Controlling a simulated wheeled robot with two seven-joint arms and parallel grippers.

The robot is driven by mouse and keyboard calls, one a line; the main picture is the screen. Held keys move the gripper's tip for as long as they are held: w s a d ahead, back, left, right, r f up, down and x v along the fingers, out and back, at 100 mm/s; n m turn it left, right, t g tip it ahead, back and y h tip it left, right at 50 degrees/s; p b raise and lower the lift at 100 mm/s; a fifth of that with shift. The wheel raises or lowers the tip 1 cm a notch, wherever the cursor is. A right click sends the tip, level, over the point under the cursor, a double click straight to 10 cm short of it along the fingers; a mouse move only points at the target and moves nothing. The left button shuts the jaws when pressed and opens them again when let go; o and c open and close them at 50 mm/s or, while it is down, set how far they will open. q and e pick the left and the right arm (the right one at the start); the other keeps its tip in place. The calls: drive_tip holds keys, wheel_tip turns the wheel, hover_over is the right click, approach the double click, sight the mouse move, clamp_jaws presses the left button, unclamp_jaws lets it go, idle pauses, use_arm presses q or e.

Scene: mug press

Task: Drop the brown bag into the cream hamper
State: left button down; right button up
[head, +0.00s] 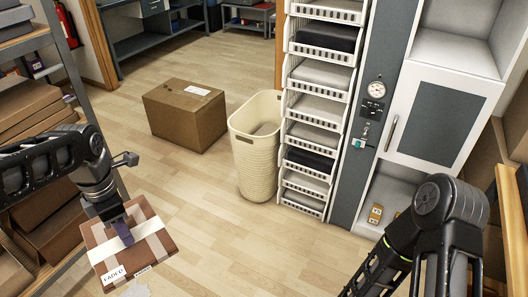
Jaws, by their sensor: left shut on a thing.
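The brown bag (153,236) hangs in the lower left of the head view. It is a flat brown packet with cream bands and a white label. My left gripper (122,232) is shut on its upper left part and holds it out over the floor. The cream hamper (257,165) stands upright on the floor near the middle, open at the top, farther away and to the right of the bag. The part of its inside that shows looks empty; its bottom is hidden. My right arm is at the lower right, but its gripper is out of the picture.
A closed cardboard box (186,115) sits on the floor left of the hamper. A white drawer rack (318,110) stands close on the hamper's right, beside a grey and white cabinet (436,113). Shelving with boxes (28,105) lines the left. Wooden floor (205,200) between bag and hamper is clear.

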use_arm(q)
drive_tip(key=w+d+f+m, duration=0.3)
drive_tip(key=d+f+m, duration=0.3)
drive_tip(key=f+m, duration=0.4)
drive_tip(key=w+d+f+m, duration=0.3)
drive_tip(key=d+f+m, duration=0.3)
drive_tip(key=f+m, duration=0.5)
drive_tip(key=m, duration=0.4)
drive_tip(key=shift+w+m, duration=0.3)
drive_tip(key=shift+m, duration=0.1)
